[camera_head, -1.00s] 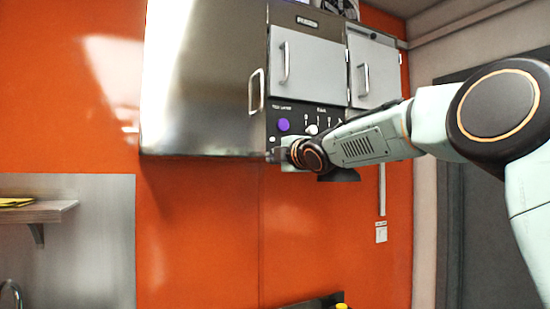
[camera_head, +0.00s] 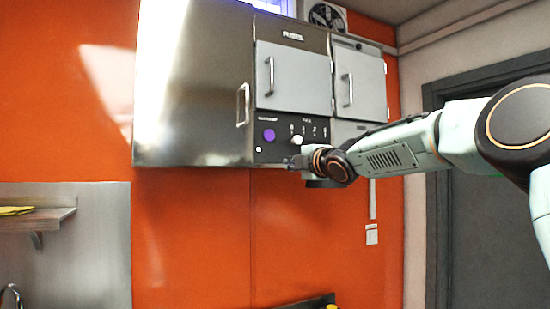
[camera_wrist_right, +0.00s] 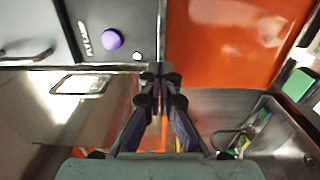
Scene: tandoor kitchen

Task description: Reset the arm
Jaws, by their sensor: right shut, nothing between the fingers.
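My right arm comes in from the right in the head view. Its gripper (camera_head: 293,163) is at the lower edge of the wall-mounted steel unit's control panel (camera_head: 285,136), and I cannot tell whether it touches the panel. In the right wrist view the fingers (camera_wrist_right: 160,80) are shut together with nothing between them. The purple button (camera_head: 269,135) is left of and above the gripper; it also shows in the right wrist view (camera_wrist_right: 112,39). A white knob (camera_head: 297,140) is just above the gripper. My left gripper is not in view.
The steel unit (camera_head: 190,90) has two doors with handles (camera_head: 270,77) above the panel. A shelf (camera_head: 45,216) with a yellow cloth (camera_head: 16,210) is at the left. The orange wall (camera_head: 205,240) below the unit is bare. A dark door (camera_head: 480,220) is at the right.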

